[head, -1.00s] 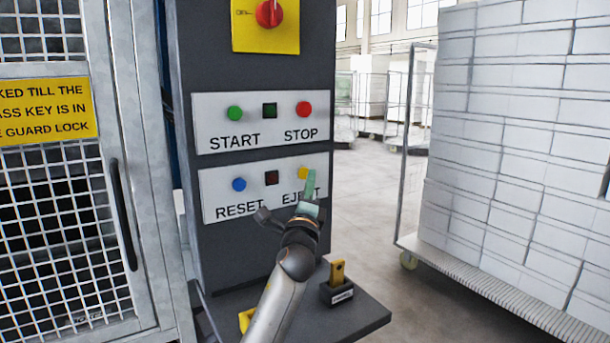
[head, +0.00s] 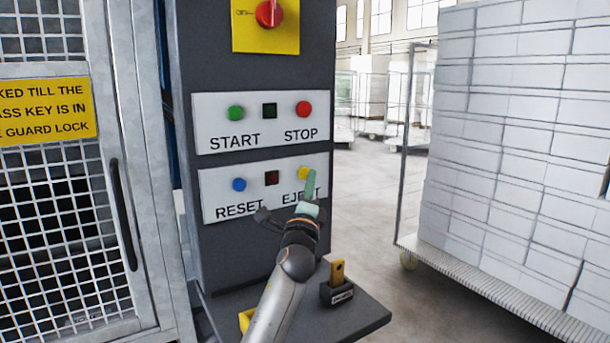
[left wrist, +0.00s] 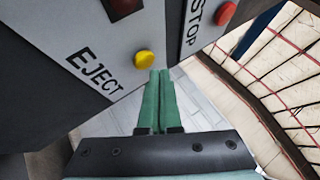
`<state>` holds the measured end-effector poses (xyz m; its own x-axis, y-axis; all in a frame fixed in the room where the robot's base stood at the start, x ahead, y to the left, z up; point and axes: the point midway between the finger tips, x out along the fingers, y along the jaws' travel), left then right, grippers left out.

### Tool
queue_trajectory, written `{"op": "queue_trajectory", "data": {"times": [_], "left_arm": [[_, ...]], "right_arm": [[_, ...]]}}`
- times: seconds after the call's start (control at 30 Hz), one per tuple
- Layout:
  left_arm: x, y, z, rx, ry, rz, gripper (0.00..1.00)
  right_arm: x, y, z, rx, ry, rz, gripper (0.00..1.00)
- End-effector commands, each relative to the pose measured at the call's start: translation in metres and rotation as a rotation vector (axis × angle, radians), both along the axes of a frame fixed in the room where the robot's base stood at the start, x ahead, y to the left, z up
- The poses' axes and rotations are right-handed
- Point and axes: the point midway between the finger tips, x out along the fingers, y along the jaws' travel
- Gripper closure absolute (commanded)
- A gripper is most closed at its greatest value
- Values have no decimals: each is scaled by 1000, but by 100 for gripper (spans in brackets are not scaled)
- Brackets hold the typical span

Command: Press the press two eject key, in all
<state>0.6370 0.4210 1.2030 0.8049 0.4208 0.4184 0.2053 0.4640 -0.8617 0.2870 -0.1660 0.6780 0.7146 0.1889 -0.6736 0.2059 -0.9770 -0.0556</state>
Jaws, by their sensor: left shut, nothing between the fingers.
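The yellow eject key (head: 303,173) is at the right end of the lower white panel (head: 224,177), above the word EJECT. My left gripper (head: 311,178) is shut and empty, its green fingertips just beside the key and covering part of its right side in the head view. In the left wrist view the shut green fingers (left wrist: 159,78) point toward the panel, with their tips close to the yellow key (left wrist: 144,59), a little below and right of it. Whether they touch it I cannot tell. My right gripper is not in view.
The blue reset key (head: 239,185) and a dark lamp (head: 271,178) share the lower panel. Green start (head: 235,113) and red stop (head: 303,109) keys sit above. A yellow key in a black holder (head: 338,290) stands on the shelf below. A mesh guard door (head: 120,215) is at left.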

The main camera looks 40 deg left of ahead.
Motion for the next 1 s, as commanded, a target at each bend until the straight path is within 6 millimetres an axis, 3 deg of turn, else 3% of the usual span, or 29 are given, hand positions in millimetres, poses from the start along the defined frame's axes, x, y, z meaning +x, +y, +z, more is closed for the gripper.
{"op": "queue_trajectory", "data": {"times": [1.0], "left_arm": [[3, 8, 0, 1, -1, 0, 100]], "right_arm": [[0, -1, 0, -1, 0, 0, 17]]}}
